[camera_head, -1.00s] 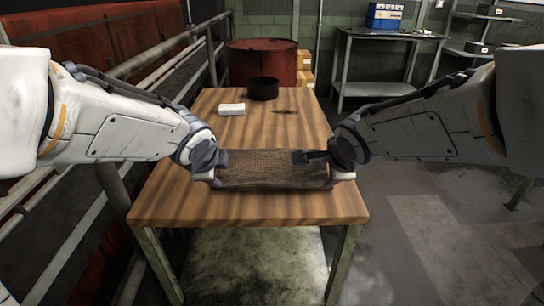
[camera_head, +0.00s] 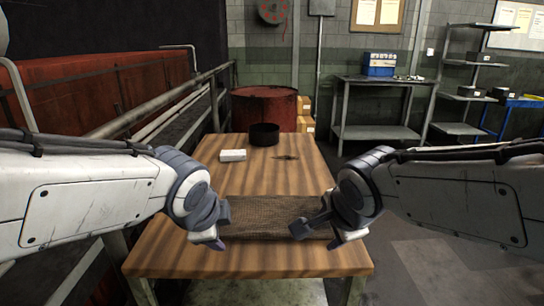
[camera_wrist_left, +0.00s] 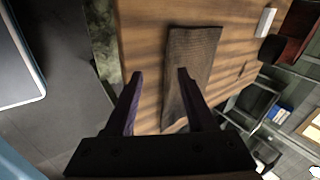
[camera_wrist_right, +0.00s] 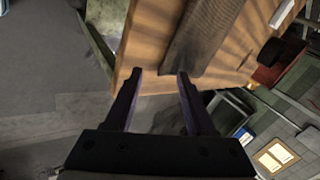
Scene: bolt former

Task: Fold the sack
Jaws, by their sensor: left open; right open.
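The brown woven sack (camera_head: 262,217) lies flat on the wooden table as a long strip, running left to right across the head view. It also shows in the left wrist view (camera_wrist_left: 185,75) and in the right wrist view (camera_wrist_right: 208,35). My left gripper (camera_head: 218,228) is open and empty near the sack's left end; its fingers (camera_wrist_left: 160,75) frame the sack's near edge. My right gripper (camera_head: 315,230) is open and empty by the sack's right end, its fingers (camera_wrist_right: 160,75) over the table edge. Parts of both sack ends are hidden behind the grippers.
The wooden table (camera_head: 240,262) has a white block (camera_head: 232,155), a dark round pot (camera_head: 264,134) and a small dark item (camera_head: 286,157) beyond the sack. A red drum (camera_head: 264,108) stands behind it. A railing (camera_head: 170,110) runs along the left. Table between sack and block is clear.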

